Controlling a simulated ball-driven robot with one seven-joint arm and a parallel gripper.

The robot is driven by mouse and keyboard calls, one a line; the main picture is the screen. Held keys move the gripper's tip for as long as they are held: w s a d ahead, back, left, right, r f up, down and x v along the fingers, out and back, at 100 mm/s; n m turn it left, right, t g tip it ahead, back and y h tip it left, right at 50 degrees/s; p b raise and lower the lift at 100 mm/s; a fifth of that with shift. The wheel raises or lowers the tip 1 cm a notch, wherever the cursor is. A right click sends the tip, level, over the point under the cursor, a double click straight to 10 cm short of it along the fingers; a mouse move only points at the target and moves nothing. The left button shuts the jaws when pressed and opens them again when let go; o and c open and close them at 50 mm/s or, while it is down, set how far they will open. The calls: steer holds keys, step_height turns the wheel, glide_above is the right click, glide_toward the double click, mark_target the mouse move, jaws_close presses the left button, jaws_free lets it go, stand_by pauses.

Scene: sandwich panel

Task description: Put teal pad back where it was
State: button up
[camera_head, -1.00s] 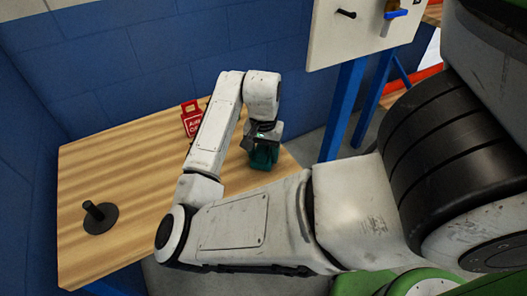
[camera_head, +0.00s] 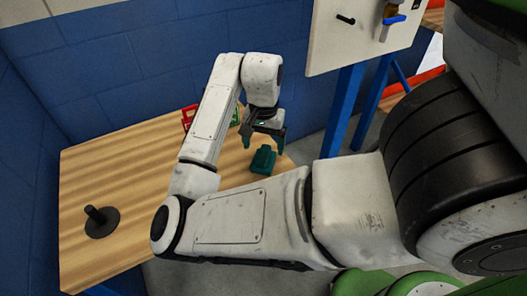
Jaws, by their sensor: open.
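The teal pad (camera_head: 263,160) is a small dark teal block with a raised upper part. It lies on the right part of the wooden table (camera_head: 120,172), near the table's right edge. My gripper (camera_head: 263,138) is open and empty, just above and behind the pad in the picture. Its fingers point down and stand apart, one to each side, and they look clear of the pad. My forearm covers part of the table to the left of the pad.
A black round base with a short peg (camera_head: 101,221) stands at the table's left. A red sign (camera_head: 190,117) is at the back, partly behind my arm. A white panel (camera_head: 350,35) with a black peg and a blue-handled part stands on blue legs at the right. The table's left half is mostly clear.

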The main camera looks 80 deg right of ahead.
mark_target(264, 154)
step_height(264, 154, up, 7)
steer(key=p, duration=0.1)
steer(key=shift+f, duration=0.2)
stand_by(0.5)
